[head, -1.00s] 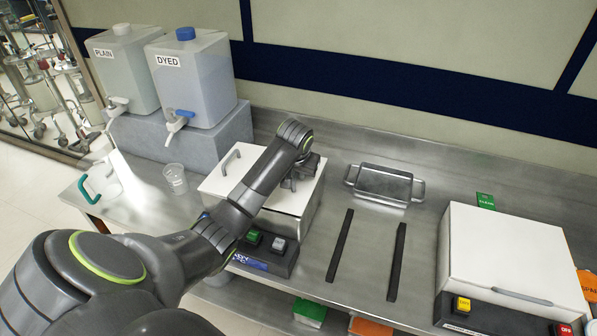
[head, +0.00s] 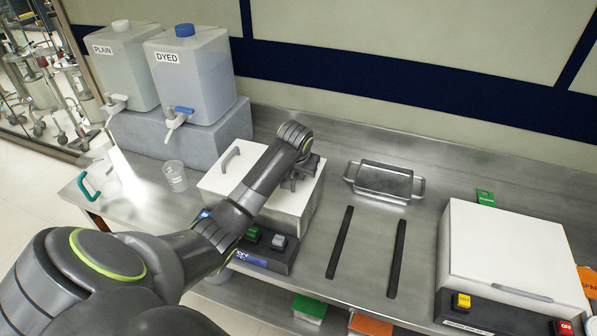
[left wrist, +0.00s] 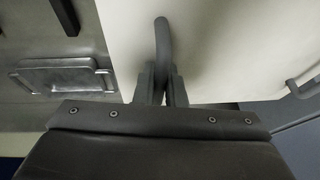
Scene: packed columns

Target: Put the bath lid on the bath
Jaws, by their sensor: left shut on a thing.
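The bath (head: 307,212) is a steel box on the bench, left of centre in the head view, with a dark switch panel at its front. The white bath lid (head: 217,182) lies over its top; whether it sits fully flush I cannot tell. The lid has a grey loop handle near its left edge and another near its right. My left gripper (head: 290,184) is shut on the right handle, partly hidden by my arm. In the left wrist view the fingers (left wrist: 162,78) pinch that handle (left wrist: 163,40) above the white lid (left wrist: 215,45). My right gripper is not in view.
A steel tray with side handles (head: 385,182) and two black strips (head: 339,243) are right of the bath. A white-topped unit (head: 510,250) stands further right. Two jugs on a grey block (head: 195,145), a clear beaker (head: 175,177) and a teal handle (head: 84,187) are left.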

